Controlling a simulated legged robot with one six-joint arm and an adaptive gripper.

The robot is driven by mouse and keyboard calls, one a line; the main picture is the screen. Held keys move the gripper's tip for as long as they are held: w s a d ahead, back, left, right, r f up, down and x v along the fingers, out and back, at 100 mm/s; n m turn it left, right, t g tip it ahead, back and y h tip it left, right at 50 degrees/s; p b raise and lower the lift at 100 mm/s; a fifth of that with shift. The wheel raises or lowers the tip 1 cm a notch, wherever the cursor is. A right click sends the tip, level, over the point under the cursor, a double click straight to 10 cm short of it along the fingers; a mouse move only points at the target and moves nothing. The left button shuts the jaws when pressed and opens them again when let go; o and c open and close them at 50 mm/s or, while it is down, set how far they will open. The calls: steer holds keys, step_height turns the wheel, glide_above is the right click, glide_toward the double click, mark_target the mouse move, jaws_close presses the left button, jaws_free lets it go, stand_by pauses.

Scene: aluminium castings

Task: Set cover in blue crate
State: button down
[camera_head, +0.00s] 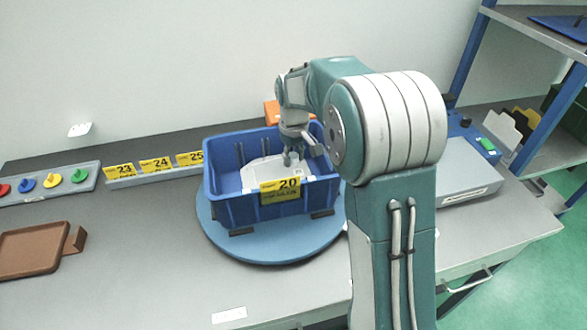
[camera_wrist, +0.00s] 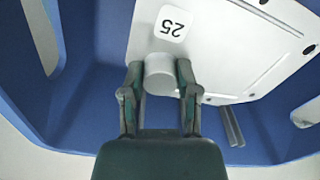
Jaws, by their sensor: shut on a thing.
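The cover is a pale grey-white casting (camera_head: 258,170). It sits inside the blue crate (camera_head: 237,208), below its rim; I cannot tell whether it rests on the floor. In the wrist view the cover (camera_wrist: 228,45) shows a label reading 25, small holes and a round boss. My gripper (camera_head: 290,157) reaches down into the crate from above. In the wrist view my gripper (camera_wrist: 160,78) has its two fingers closed on either side of the boss. The blue crate walls (camera_wrist: 85,75) surround the cover there. The crate's front bears a yellow tag reading 20.
The crate stands on a round blue turntable (camera_head: 270,246). A brown tray (camera_head: 32,250) lies at left. A grey device (camera_head: 468,180) stands at right.

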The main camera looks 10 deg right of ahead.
mark_target(290, 170)
steer(key=f, duration=0.2)
steer(key=a+f, duration=0.1)
steer(key=f, duration=0.1)
steer(key=shift+a+f, duration=0.2)
steer(key=shift+f, duration=0.05)
steer(key=shift+d, duration=0.4)
steer(key=shift+c, duration=1.7)
jaws_free()
steer(key=shift+a, duration=0.15)
steer(key=shift+a, duration=0.1)
